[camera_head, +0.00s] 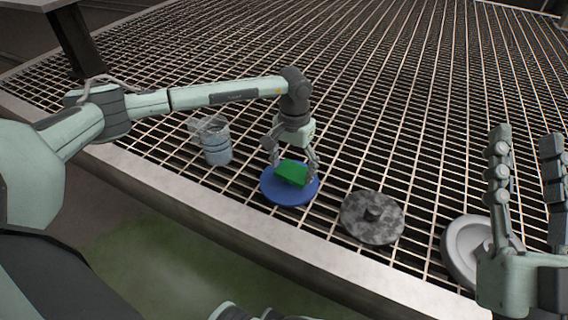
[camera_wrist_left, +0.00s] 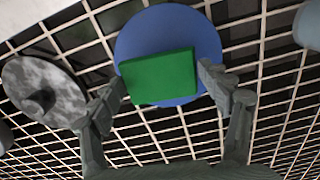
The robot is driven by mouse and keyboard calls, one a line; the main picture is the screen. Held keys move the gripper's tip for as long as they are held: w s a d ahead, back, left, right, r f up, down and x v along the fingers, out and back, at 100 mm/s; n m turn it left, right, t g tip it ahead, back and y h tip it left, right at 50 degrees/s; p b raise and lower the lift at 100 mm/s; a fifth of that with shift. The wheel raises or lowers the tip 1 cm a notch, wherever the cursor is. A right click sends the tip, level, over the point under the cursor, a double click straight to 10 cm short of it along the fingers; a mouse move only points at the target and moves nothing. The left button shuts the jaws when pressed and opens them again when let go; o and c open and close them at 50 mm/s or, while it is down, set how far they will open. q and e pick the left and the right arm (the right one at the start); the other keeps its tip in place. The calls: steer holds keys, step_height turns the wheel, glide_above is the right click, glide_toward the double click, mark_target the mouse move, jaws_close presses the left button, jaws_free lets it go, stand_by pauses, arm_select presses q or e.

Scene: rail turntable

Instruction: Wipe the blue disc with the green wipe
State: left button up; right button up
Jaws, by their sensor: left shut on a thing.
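The blue disc (camera_head: 283,197) lies flat on the metal grating, near its front edge in the head view. The green wipe (camera_head: 292,173) is a small block over the disc, between the fingers of my left gripper (camera_head: 292,172). The left wrist view also shows the green wipe (camera_wrist_left: 160,76) in front of the blue disc (camera_wrist_left: 168,22), with a finger at each side. My left gripper is shut on the wipe. I cannot tell whether the wipe touches the disc. My right gripper (camera_head: 526,150) is at the far right, fingers spread and pointing up, open and empty.
A mottled grey disc (camera_head: 372,228) with a knob lies right of the blue disc. A pale round plate (camera_head: 462,250) lies further right, partly behind my right gripper. A blue-grey canister (camera_head: 217,148) stands to the left. The grating (camera_head: 400,100) behind is clear.

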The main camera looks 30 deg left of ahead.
arm_select(q)
steer(key=shift+d, duration=0.75)
steer(key=shift+r, duration=0.1)
steer(key=shift+r+p, duration=2.25)
steer(key=shift+r, duration=1.7)
